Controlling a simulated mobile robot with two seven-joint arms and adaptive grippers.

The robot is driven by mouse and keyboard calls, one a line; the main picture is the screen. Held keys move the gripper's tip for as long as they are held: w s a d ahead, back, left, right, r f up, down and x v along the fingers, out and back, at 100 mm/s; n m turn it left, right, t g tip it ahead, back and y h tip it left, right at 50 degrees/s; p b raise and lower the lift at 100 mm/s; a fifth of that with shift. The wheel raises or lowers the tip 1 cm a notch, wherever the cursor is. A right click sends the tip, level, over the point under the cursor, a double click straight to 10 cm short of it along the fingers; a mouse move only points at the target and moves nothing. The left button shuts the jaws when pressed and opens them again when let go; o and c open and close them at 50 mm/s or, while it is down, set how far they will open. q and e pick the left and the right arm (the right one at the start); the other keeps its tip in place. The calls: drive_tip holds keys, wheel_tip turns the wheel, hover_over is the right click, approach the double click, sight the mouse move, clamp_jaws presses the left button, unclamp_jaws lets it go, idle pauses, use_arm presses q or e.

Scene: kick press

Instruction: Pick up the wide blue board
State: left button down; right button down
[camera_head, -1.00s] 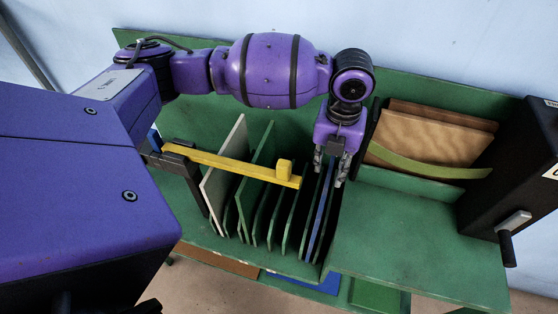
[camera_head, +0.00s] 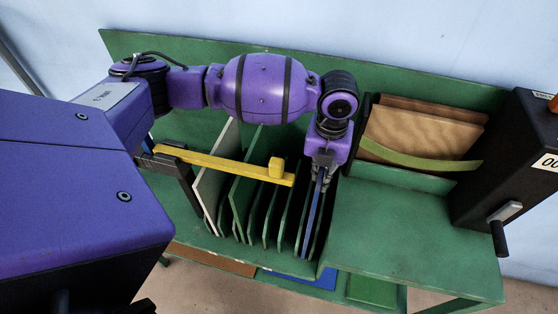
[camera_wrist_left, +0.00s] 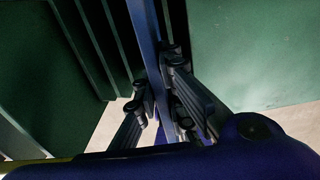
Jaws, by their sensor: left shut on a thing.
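The wide blue board (camera_head: 313,217) stands upright on edge in the green rack, toward the right end of a row of upright boards. It shows as a thin blue strip. My left gripper (camera_head: 322,172) comes down from above and is shut on the top edge of the blue board. In the left wrist view, the blue board (camera_wrist_left: 147,40) runs between the fingers (camera_wrist_left: 160,105), which press on it from both sides. The board's lower part is partly hidden between the dividers. My right gripper does not show.
A yellow bar (camera_head: 225,165) with a raised block crosses above the rack. A pale board (camera_head: 214,178) stands at the left of the row. Brown boards (camera_head: 420,132) lean at the back right behind a curved green strip. A black box with a handle (camera_head: 510,165) stands right. The green bench top (camera_head: 410,240) is clear.

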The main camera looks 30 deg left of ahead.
use_arm(q)
drive_tip(key=shift+w+d+r, duration=0.1)
drive_tip(key=shift+w+r, duration=0.05)
drive_tip(key=shift+r, duration=0.05)
wheel_tip(320, 180, up, 18)
drive_tip(key=shift+p, duration=0.45)
drive_tip(key=shift+f, duration=0.15)
idle(1.0)
